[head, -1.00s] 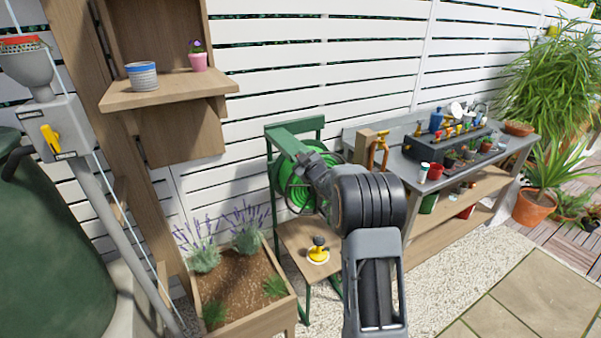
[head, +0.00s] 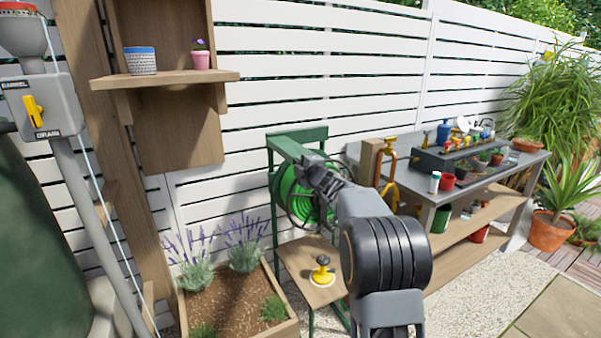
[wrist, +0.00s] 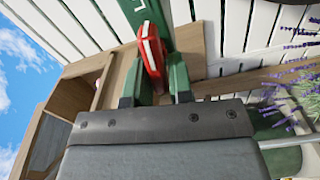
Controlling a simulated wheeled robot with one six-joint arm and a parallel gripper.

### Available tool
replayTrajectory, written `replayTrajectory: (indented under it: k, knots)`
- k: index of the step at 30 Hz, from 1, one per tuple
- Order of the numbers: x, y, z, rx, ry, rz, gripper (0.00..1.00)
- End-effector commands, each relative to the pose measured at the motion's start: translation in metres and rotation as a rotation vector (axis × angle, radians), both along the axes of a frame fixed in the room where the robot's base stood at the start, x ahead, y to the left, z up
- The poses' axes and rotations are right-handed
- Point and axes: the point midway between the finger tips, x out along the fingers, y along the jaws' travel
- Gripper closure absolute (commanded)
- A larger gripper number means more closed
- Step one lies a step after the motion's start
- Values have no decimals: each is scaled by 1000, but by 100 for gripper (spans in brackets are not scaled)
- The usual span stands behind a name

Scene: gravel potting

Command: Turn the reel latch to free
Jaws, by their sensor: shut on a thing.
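The reel latch (wrist: 151,52) is a red handle with a pale stripe, on a green post (wrist: 187,12) of the reel frame in the wrist view. My gripper (wrist: 155,82) is shut on the latch, its two dark fingers on either side of the handle's lower end. Part of a white letter shows on the green beside the latch. In the head view the green hose reel (head: 290,195) hangs in its green frame (head: 300,133). My arm reaches to the frame there and hides the latch and my fingertips.
A wooden shelf below the reel carries a yellow item with a black knob (head: 321,272). A planter with lavender (head: 240,300) stands left of it. A grey potting bench (head: 480,180) with pots is at right. A white slatted fence (head: 310,60) runs behind.

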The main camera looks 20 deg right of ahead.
Motion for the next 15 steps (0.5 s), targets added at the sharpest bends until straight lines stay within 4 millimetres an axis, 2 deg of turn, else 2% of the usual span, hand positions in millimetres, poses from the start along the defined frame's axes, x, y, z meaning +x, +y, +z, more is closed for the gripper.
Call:
replayTrajectory:
  k: [7, 15]
  knots:
    - [0, 1, -4, -109, -13, 1, 100]
    - [0, 1, -4, -158, -17, 2, 100]
